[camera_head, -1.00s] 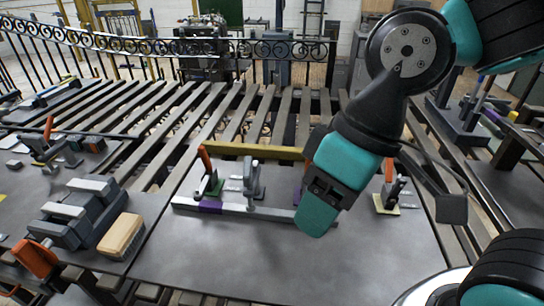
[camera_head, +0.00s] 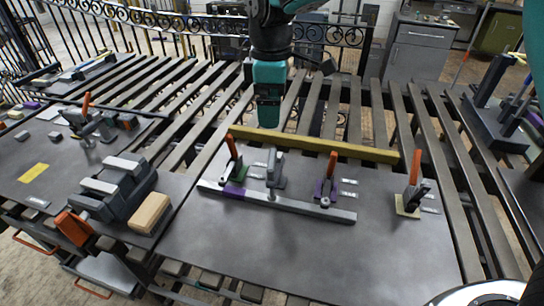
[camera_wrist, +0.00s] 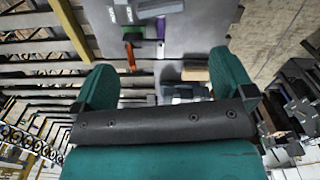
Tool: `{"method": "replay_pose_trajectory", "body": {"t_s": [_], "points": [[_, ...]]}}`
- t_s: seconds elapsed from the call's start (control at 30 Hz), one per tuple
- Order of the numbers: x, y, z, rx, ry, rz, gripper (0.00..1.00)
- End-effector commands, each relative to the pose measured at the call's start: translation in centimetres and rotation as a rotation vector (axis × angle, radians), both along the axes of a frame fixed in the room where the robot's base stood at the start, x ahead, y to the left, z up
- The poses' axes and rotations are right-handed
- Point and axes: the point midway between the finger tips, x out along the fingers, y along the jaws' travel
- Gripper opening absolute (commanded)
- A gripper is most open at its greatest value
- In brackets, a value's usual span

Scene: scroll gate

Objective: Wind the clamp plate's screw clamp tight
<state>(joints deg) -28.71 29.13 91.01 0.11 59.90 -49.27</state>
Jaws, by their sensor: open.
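Several clamps stand on the dark plates in the head view; I cannot tell for certain which is the screw clamp. A grey upright clamp (camera_head: 275,170) stands behind a long grey bar (camera_head: 275,202) on the middle plate (camera_head: 300,245). Beside it are orange-handled clamps with a green base (camera_head: 234,165) and a purple base (camera_head: 327,182). Another orange-handled clamp (camera_head: 90,120) stands on the left plate (camera_head: 60,160). My gripper (camera_head: 268,115) hangs above the slats behind the middle plate. In the wrist view my gripper (camera_wrist: 163,65) has its teal fingers spread, nothing between them.
A grey vise (camera_head: 115,188) with an orange handle and a tan block (camera_head: 150,213) stands at the left front. A yellow bar (camera_head: 310,145) lies behind the clamps. A further orange-handled clamp (camera_head: 411,190) is at the right. The middle plate's front is bare.

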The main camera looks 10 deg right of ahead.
Motion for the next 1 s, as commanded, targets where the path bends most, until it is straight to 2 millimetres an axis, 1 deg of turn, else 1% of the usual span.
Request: {"method": "replay_pose_trajectory", "body": {"t_s": [0.4,0.5,0.6,0.7,0.8,1.0], "points": [[-0.2,-0.1,-9.4,-0.002,0.006,-0.002,1.0],[-0.1,-0.1,-11.4,-0.002,0.005,-0.002,1.0],[-0.1,-0.1,-13.0,-0.001,0.004,-0.002,1.0],[-0.1,-0.1,-14.2,0.0,0.003,-0.002,1.0],[-0.1,-0.1,-14.8,0.0,0.001,-0.002,1.0],[-0.1,-0.1,-15.2,0.001,0.0,-0.002,1.0]]}}
